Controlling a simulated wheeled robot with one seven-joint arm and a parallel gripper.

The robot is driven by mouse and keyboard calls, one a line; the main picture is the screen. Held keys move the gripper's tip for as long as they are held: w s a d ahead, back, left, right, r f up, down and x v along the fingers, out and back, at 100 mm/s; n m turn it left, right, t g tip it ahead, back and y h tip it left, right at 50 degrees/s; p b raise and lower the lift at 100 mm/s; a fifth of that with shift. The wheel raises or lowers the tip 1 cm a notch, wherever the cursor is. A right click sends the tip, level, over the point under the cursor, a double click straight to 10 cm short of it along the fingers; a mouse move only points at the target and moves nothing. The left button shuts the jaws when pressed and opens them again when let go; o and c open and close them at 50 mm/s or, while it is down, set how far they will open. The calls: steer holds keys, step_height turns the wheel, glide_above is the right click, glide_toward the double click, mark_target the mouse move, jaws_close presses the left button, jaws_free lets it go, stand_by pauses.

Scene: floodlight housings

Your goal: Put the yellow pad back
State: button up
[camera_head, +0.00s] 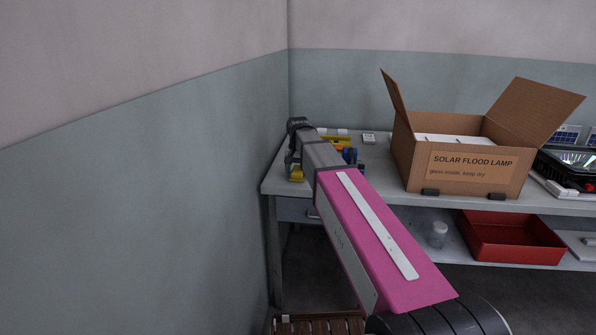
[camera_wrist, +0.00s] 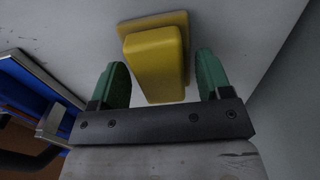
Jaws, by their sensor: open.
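The yellow pad (camera_wrist: 155,60) is a yellow block with a wider flat plate at its far end. It shows between the two green fingers in the wrist view, on the pale bench top. My gripper (camera_wrist: 161,72) is open, with one finger on each side of the pad and a visible gap on both sides. In the head view a yellow piece (camera_head: 297,174) shows just below my gripper at the bench's left end. My arm hides part of that area. I cannot tell the pad's place of return.
An open cardboard box (camera_head: 470,168) stands mid-bench, with a floodlight (camera_head: 572,165) to its right. Blue and yellow items (camera_head: 350,155) sit just right of my wrist. A red bin (camera_head: 510,240) and a clear jar (camera_head: 437,234) are on the lower shelf. The wall is close on the left.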

mark_target(298, 169)
step_height(298, 169, up, 12)
stand_by(0.6)
steer(key=shift+r, duration=0.1)
